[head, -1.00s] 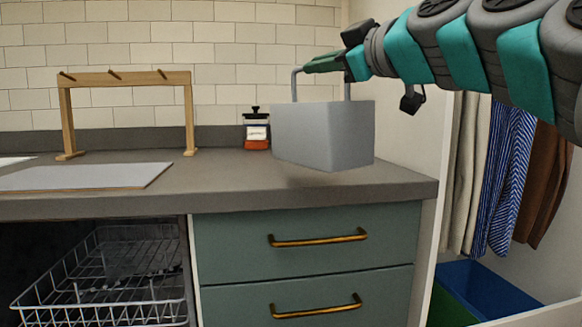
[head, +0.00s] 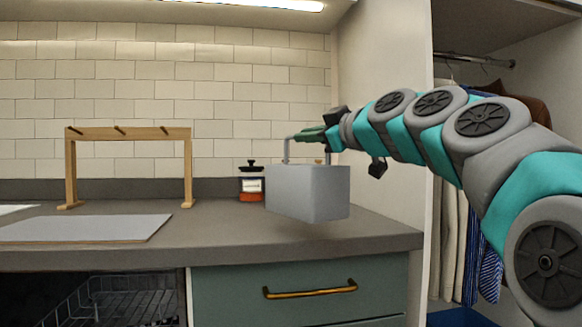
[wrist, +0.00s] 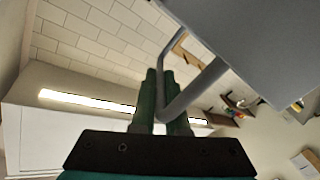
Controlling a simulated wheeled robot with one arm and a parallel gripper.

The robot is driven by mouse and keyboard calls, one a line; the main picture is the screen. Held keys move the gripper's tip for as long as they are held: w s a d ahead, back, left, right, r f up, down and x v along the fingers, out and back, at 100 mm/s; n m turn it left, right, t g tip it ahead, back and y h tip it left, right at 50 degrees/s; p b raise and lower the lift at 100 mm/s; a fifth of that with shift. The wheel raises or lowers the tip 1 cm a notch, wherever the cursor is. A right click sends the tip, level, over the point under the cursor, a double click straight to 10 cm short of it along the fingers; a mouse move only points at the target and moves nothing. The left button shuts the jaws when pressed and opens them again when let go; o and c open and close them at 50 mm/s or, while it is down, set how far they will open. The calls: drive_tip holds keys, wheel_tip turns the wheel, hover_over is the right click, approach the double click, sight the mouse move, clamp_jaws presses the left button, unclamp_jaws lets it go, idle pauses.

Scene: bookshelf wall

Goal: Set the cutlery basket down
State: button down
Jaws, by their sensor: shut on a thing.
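The cutlery basket (head: 307,193) is a plain grey box with a raised handle. It hangs upright over the right part of the grey countertop (head: 215,235), with a soft shadow under it; the gap to the counter is hard to judge. My gripper (head: 310,136) comes in from the right and is shut on the handle. In the wrist view, my green fingers (wrist: 164,100) close around the grey handle bar, and the basket's side (wrist: 265,40) fills the upper right. The inside of the basket is hidden.
A jar with a black lid and red base (head: 251,184) stands just left of the basket. A wooden peg rack (head: 130,133) and a flat grey board (head: 85,229) are further left. A side wall (head: 380,120) bounds the counter on the right.

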drive_tip(key=w+a, duration=0.1)
drive_tip(key=w, duration=0.2)
drive_tip(key=w+p, duration=0.1)
drive_tip(key=w, duration=0.2)
drive_tip(key=w+a+p, duration=0.1)
drive_tip(key=w, duration=0.3)
drive_tip(key=shift+w+a+f, duration=0.1)
drive_tip(key=shift+a+f, duration=0.25)
drive_tip(key=shift+f+b, duration=0.3)
drive_tip(key=shift+f, duration=1.7)
drive_tip(key=c, duration=0.9)
unclamp_jaws()
drive_tip(key=shift+r, duration=0.15)
drive_tip(key=shift+r, duration=0.2)
drive_tip(key=b+v, duration=0.2)
drive_tip(key=v, duration=1)
drive_tip(key=shift+f+b, duration=0.15)
drive_tip(key=shift+b, duration=0.15)
